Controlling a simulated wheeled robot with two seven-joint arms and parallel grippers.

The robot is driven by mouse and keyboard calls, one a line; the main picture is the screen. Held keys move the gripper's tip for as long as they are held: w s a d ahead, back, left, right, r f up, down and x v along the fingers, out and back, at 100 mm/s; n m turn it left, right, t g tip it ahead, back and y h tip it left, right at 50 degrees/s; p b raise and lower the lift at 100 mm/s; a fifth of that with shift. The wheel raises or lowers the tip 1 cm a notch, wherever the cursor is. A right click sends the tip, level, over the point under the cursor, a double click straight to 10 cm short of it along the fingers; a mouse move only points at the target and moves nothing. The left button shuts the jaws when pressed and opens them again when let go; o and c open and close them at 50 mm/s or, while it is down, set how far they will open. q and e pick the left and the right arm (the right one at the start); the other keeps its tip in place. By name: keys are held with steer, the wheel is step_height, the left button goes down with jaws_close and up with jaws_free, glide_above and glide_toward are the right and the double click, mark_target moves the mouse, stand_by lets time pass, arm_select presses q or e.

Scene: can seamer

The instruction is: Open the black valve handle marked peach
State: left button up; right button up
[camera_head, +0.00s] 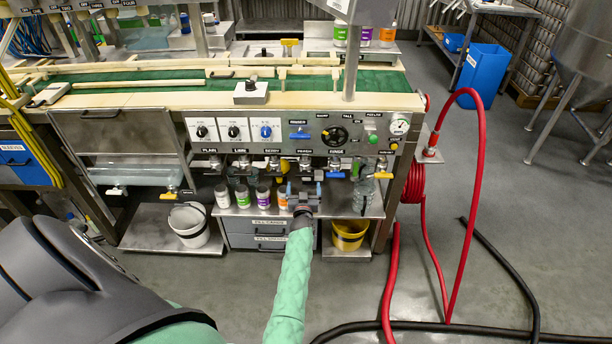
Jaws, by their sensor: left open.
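The filling line has a row of valves under its front panel. The valve marked peach (304,163) is fourth from the left, and its black handle is small and partly hard to make out. My left gripper (304,188) is open just below and in front of the peach valve, with its two fingers pointing away from me toward it. It appears empty and I cannot tell whether it touches the handle. My green-sleeved left arm reaches up to it from the bottom of the picture. My right gripper is not in view.
Several labelled bottles (263,195) stand on the shelf left of the gripper. A clear jug (363,194) stands to its right, above a yellow bucket (349,235). The rinse valve (335,166) is close by on the right. A red hose (479,160) hangs farther right.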

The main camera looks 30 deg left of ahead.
mark_target(304, 174)
arm_select(q)
steer(key=shift+w+a+r, duration=0.15)
steer(key=shift+w+a, duration=0.15)
steer(key=shift+w, duration=0.25)
steer(key=p+x, duration=0.1)
steer(key=x, duration=0.4)
steer(key=shift+w+a, duration=0.1)
steer(key=shift+w, duration=0.15)
steer(key=shift+w+a, duration=0.25)
steer(key=shift+w, duration=0.15)
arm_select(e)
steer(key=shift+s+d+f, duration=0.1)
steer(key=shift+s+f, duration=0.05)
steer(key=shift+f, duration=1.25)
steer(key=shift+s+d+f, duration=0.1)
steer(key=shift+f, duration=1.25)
arm_select(q)
steer(key=c, duration=1)
